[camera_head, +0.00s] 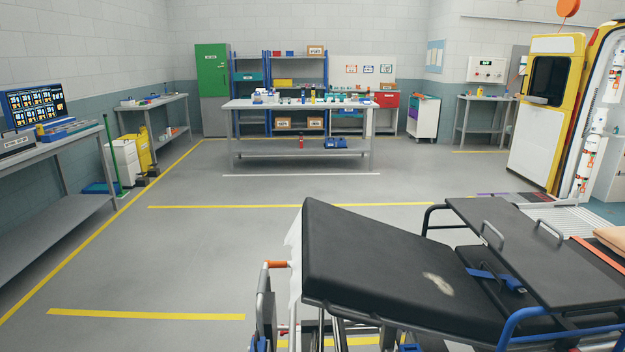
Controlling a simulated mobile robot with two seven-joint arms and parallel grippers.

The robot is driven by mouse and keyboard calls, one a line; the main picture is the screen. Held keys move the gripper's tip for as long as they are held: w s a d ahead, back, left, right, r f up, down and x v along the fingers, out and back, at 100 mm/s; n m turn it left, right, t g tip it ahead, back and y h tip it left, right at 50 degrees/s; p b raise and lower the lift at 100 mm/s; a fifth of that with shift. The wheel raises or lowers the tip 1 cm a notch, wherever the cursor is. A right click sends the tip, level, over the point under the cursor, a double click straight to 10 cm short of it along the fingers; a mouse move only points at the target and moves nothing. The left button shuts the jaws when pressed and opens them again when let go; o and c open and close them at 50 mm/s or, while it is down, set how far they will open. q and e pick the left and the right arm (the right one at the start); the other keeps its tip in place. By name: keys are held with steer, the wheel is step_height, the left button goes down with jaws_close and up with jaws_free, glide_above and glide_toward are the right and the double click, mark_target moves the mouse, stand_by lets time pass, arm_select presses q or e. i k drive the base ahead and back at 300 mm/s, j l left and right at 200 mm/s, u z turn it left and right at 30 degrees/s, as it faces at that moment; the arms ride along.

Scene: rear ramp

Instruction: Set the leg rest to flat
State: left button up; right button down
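A stretcher with a black mattress (375,258) stands at the lower right. Its left end section, which looks like the leg rest, slopes up toward the left end and is not flat. A pale smudge marks its surface. A blue strap with a dark buckle (494,278) crosses the mattress to the right of this section. An orange grip (277,264) sits on the frame at the left end. The lower frame is partly cut off by the picture's bottom edge. Neither of my grippers is in view.
A black board with two grey handles (530,262) lies over the stretcher's right part. The open yellow ambulance door (545,110) is at the right. A workbench (300,105) stands at the back, another bench (50,150) at the left. The floor left of the stretcher is clear.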

mark_target(353, 267)
steer(key=z, duration=0.35)
steer(key=i+j+z, duration=0.1)
steer(key=z, duration=0.25)
steer(key=j+z, duration=0.15)
steer(key=z, duration=0.25)
steer(key=i+j+z, duration=0.1)
steer(key=j+z, duration=0.15)
steer(key=j, duration=0.2)
steer(key=i+j+z, duration=0.1)
steer(key=j+z, duration=0.35)
steer(key=j, duration=0.85)
